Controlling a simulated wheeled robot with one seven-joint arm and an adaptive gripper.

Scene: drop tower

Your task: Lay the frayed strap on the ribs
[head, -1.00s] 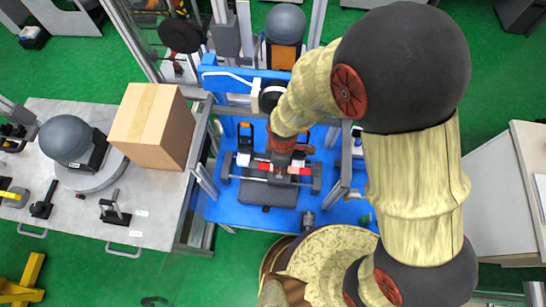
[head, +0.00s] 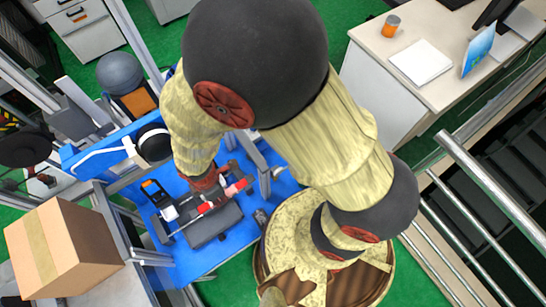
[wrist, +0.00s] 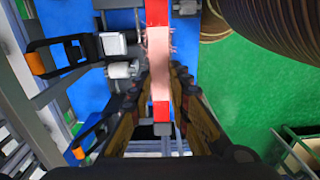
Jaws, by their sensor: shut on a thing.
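The frayed strap (wrist: 158,55) is a pale pink band with red ends and loose threads at its edges. In the wrist view it runs lengthwise between the fingers of my gripper (wrist: 160,88), which is shut on it. In the head view the strap's red end (head: 236,187) shows beside my gripper (head: 207,186), above a dark grey fixture (head: 213,222) on the blue bench (head: 190,262). I cannot make out the ribs clearly; my arm and gripper cover part of the fixture. I cannot tell whether the strap touches it.
A black and orange device (head: 155,192) stands at the fixture's left; metal posts of the tower frame rise around it. A cardboard box (head: 60,250) is at the lower left. A white desk (head: 420,50) and metal railing (head: 480,180) are on the right. Green floor lies between.

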